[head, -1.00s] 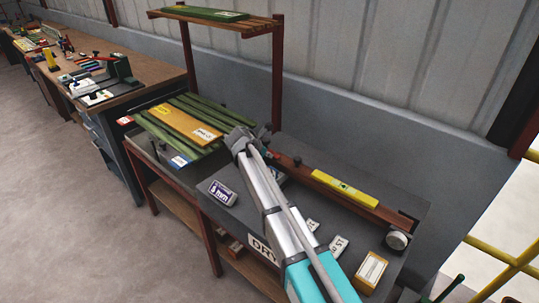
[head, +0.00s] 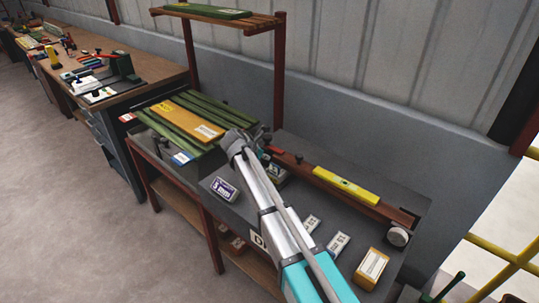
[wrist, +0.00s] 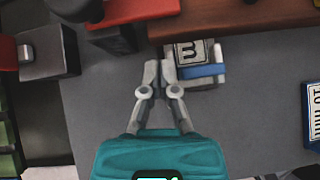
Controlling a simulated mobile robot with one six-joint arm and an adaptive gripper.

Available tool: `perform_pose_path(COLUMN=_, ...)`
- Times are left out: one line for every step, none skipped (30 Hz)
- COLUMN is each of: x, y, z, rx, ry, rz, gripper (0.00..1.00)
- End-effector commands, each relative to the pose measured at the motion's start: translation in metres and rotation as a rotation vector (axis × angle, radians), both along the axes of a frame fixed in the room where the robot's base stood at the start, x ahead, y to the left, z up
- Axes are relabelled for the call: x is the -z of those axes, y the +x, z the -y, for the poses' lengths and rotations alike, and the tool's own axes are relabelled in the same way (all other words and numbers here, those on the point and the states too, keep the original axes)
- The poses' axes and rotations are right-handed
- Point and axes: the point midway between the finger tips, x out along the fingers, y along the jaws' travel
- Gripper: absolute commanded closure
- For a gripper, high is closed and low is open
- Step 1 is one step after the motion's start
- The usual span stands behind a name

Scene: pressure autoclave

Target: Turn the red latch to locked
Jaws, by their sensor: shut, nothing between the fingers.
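A red bar (wrist: 130,10), which looks like the red latch, lies along the top edge of the wrist view with a black knob (wrist: 78,8) at its left end. In the head view a small red piece (head: 275,150) shows just right of my gripper (head: 256,136); the arm partly hides that area. In the wrist view my gripper (wrist: 158,68) is shut and empty, with its fingertips below the red bar in the picture and apart from it. I cannot tell the latch's setting.
A block with a blue band (wrist: 203,71) sits close right of the fingertips. A brown rail (head: 320,178) carries a yellow level (head: 345,185). A dark block (wrist: 48,52) is at left. Green bars (head: 205,110) lie left of my arm. Labelled blocks stand on the grey bench (head: 240,208).

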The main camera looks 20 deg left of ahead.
Motion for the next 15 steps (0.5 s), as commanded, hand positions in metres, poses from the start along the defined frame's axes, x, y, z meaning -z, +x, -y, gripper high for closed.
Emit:
perform_pose_path(x=-0.007, y=-0.005, z=-0.002, rx=-0.001, ry=0.0, rz=0.0, gripper=1.0)
perform_pose_path(x=-0.011, y=-0.007, z=-0.003, rx=-0.001, ry=0.001, rz=0.0, gripper=1.0)
perform_pose_path(x=-0.014, y=-0.01, z=-0.004, rx=-0.001, ry=0.001, rz=0.0, gripper=1.0)
perform_pose_path(x=-0.017, y=-0.012, z=-0.005, rx=-0.001, ry=0.001, rz=0.0, gripper=1.0)
perform_pose_path(x=-0.019, y=-0.014, z=-0.006, rx=-0.001, ry=0.001, rz=0.0, gripper=1.0)
perform_pose_path(x=-0.023, y=-0.017, z=-0.007, rx=-0.001, ry=0.001, rz=0.0, gripper=1.0)
perform_pose_path(x=-0.025, y=-0.019, z=-0.008, rx=-0.001, ry=0.001, rz=0.0, gripper=1.0)
perform_pose_path(x=-0.028, y=-0.022, z=-0.009, rx=-0.001, ry=0.0, rz=0.0, gripper=1.0)
perform_pose_path(x=-0.031, y=-0.025, z=-0.011, rx=-0.001, ry=0.0, rz=0.0, gripper=1.0)
perform_pose_path(x=-0.033, y=-0.027, z=-0.012, rx=-0.001, ry=0.0, rz=0.0, gripper=1.0)
perform_pose_path(x=-0.036, y=-0.029, z=-0.012, rx=-0.001, ry=0.0, rz=0.0, gripper=1.0)
perform_pose_path(x=-0.039, y=-0.032, z=-0.013, rx=0.0, ry=0.0, rz=0.0, gripper=1.0)
perform_pose_path(x=-0.042, y=-0.034, z=-0.014, rx=0.0, ry=0.0, rz=0.0, gripper=1.0)
perform_pose_path(x=-0.044, y=-0.036, z=-0.015, rx=0.0, ry=0.0, rz=0.0, gripper=1.0)
perform_pose_path(x=-0.047, y=-0.039, z=-0.016, rx=0.001, ry=0.001, rz=0.0, gripper=1.0)
